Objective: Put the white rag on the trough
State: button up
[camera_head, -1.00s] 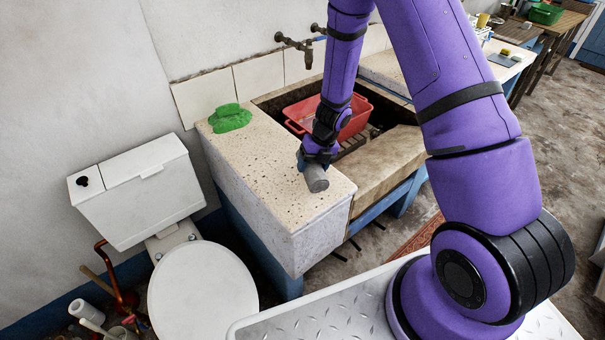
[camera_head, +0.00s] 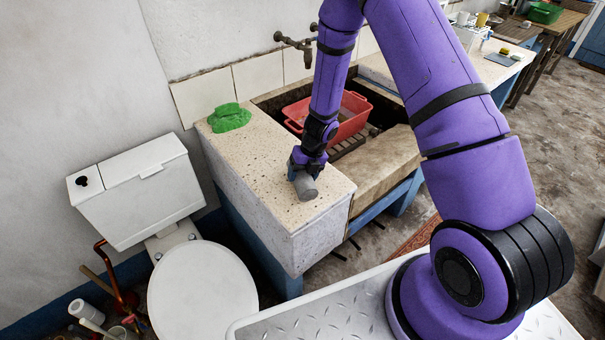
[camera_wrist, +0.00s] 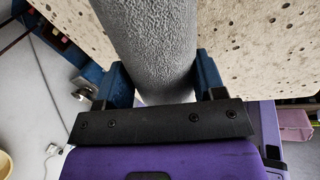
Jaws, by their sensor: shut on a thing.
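The white rag (camera_head: 306,189) looks like a thick grey roll with a rough, fuzzy surface. My gripper (camera_head: 303,174) is shut on it. In the wrist view the rag (camera_wrist: 155,45) sits between the two blue fingers of my gripper (camera_wrist: 163,78). The rag is over the front right part of the speckled stone top (camera_head: 250,165) at the trough's left end; I cannot tell whether it touches the stone. The trough's sunken basin, with its worn stone front rim (camera_head: 378,165), lies to the right of the gripper.
A green cloth (camera_head: 229,117) lies at the back of the speckled top. A red tub (camera_head: 352,118) stands in the basin, partly behind my arm. Taps (camera_head: 300,42) stick out from the wall above. A white toilet (camera_head: 200,290) stands at left. The middle of the speckled top is clear.

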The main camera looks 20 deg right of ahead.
jog(key=o, duration=1)
jog(key=s+d+r+n+t, duration=0.1)
jog(key=s+r+n, duration=0.35)
jog(key=r, duration=0.75)
jog(key=s+d+r+n, duration=0.1)
jog(key=s+r+n, duration=0.1)
jog(key=r+n, duration=0.75)
jog(key=s+d+r+n+t, duration=0.1)
jog(key=s+r+n, duration=0.25)
jog(key=r, duration=1.05)
jog(key=shift+s+d+r+n+t+h, duration=0.55)
jog(key=shift+s+r+n, duration=1.4)
jog(key=shift+s+n, duration=1.3)
jog(key=shift+s+d+r+n+t+h, duration=0.55)
jog(key=shift+s+r+n, duration=1.45)
jog(key=shift+s+n, duration=1.2)
jog(key=shift+s+d+r+n+t+h, duration=0.5)
jog(key=shift+s+r+n, duration=1.45)
jog(key=shift+s+n, duration=1.3)
